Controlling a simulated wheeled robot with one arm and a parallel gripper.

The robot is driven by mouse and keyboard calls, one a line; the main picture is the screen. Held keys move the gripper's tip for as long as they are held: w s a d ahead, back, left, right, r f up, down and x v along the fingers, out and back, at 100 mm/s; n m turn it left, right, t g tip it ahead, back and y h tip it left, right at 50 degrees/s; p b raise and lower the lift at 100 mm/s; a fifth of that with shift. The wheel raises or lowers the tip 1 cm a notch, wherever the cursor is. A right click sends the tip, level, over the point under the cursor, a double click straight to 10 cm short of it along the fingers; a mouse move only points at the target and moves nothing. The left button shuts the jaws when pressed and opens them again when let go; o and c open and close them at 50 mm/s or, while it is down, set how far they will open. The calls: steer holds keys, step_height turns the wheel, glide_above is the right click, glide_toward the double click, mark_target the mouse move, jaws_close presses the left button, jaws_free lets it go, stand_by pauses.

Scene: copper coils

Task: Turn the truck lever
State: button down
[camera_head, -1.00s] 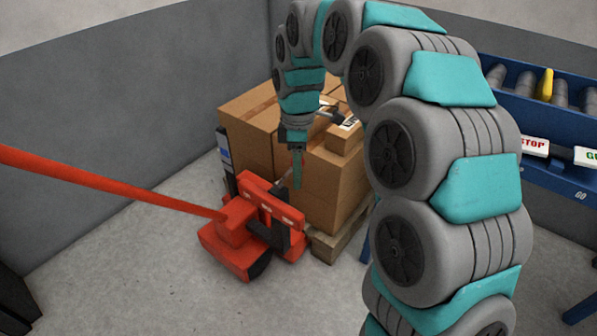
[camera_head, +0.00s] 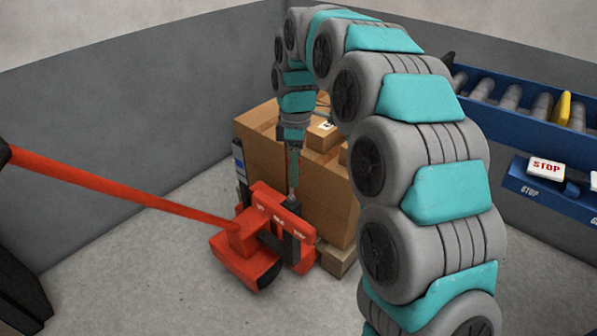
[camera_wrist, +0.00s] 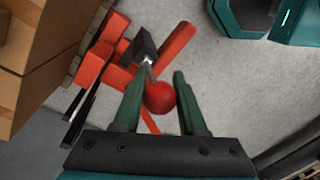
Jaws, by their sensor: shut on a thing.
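The red pallet truck (camera_head: 240,246) stands on the floor with its long red handle running up to the left. Its lever has a black block (camera_wrist: 143,47), a short metal rod and a round red knob (camera_wrist: 159,97). In the wrist view the knob sits between the two green fingers of my gripper (camera_wrist: 157,86), which is shut on it. In the head view my gripper (camera_head: 294,176) points down over the truck's black lever block. The knob is hidden there by the fingers.
Cardboard boxes (camera_head: 283,170) are stacked on a wooden pallet (camera_head: 338,259) right behind the truck. A blue roller conveyor (camera_head: 500,118) with a STOP button (camera_head: 546,167) stands at the right. Grey walls close the corner; the floor at front left is clear.

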steer(key=shift+a, duration=0.1)
stand_by(0.4)
steer(key=shift+c, duration=2.4)
jaws_free()
steer(key=shift+w+r+b, duration=0.1)
steer(key=shift+w+r, duration=0.05)
steer(key=shift+r, duration=1.15)
steer(key=shift+w+r+b, duration=0.1)
steer(key=shift+w+r, duration=0.1)
steer(key=shift+r, duration=1.05)
steer(key=shift+w+r+b, duration=0.1)
steer(key=shift+w+r, duration=0.05)
steer(key=shift+r, duration=1.15)
